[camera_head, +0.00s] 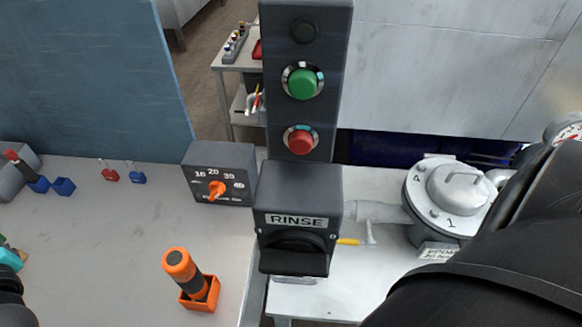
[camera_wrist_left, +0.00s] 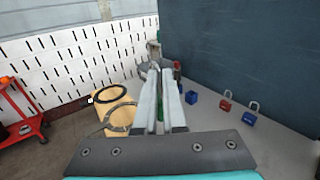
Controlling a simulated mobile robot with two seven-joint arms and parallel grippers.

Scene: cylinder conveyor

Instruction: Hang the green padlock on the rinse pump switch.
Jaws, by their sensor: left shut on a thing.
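The rinse pump switch is a black rotary handle (camera_head: 297,245) on a dark box labelled RINSE, at the middle of the head view. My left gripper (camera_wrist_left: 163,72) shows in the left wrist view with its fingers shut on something. A small green patch, which I take to be the green padlock (camera_wrist_left: 177,93), shows at the fingers, mostly hidden by them. In the head view only part of my left arm shows at the left edge. My right gripper is out of view; a dark arm of mine fills the lower right.
An orange-handled tool (camera_head: 179,265) stands in an orange holder. A dial box (camera_head: 219,172) adjoins the RINSE box.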

